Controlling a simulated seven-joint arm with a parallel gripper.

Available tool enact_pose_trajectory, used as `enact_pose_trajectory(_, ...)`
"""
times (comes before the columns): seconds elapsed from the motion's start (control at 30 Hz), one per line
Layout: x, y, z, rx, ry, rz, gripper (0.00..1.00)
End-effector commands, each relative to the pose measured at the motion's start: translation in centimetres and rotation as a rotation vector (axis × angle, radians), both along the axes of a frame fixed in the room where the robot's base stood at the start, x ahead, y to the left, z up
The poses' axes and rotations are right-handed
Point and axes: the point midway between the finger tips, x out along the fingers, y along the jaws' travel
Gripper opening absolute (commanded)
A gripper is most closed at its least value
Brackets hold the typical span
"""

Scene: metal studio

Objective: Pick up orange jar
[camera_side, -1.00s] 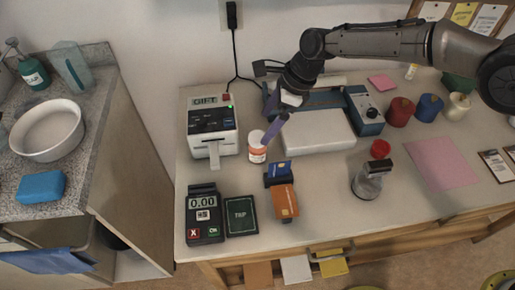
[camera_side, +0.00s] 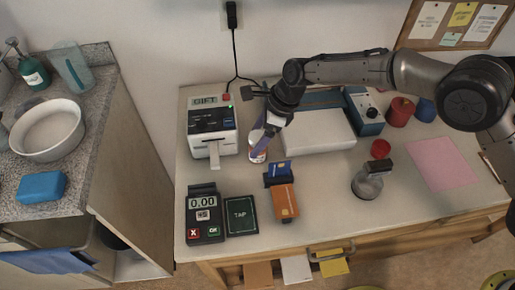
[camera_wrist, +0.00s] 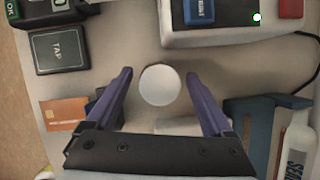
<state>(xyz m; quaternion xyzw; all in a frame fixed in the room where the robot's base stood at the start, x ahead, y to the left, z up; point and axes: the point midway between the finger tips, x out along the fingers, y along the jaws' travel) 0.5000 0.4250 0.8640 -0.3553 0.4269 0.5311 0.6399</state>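The orange jar (camera_side: 256,156) with a white lid stands on the table in front of the label printer, partly hidden by my gripper's purple fingers in the side view. In the wrist view its round white lid (camera_wrist: 160,85) shows from above, between the fingertips. My gripper (camera_wrist: 160,84) is open, with one purple finger on each side of the lid and a visible gap on both sides. In the side view my gripper (camera_side: 262,143) is down at the jar.
The label printer (camera_side: 213,130) stands close behind and left of the jar. The blue and orange cards (camera_side: 284,200) stand in front of it, with the card terminal (camera_side: 204,216) and TAP pad (camera_side: 241,215) further left. A white-topped scale (camera_side: 315,134) is to the right.

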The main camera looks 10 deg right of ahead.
Motion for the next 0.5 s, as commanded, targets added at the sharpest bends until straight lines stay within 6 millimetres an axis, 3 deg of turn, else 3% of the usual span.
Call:
enact_pose_trajectory(0.07, 0.0, -0.01, 0.01, 0.0, 0.0, 0.0, 0.7)
enact_pose_trajectory(0.43, -0.01, -0.03, 0.02, -0.001, 0.0, 0.0, 0.03)
enact_pose_trajectory(0.5, -0.01, -0.03, 0.03, -0.001, 0.0, 0.0, 0.0)
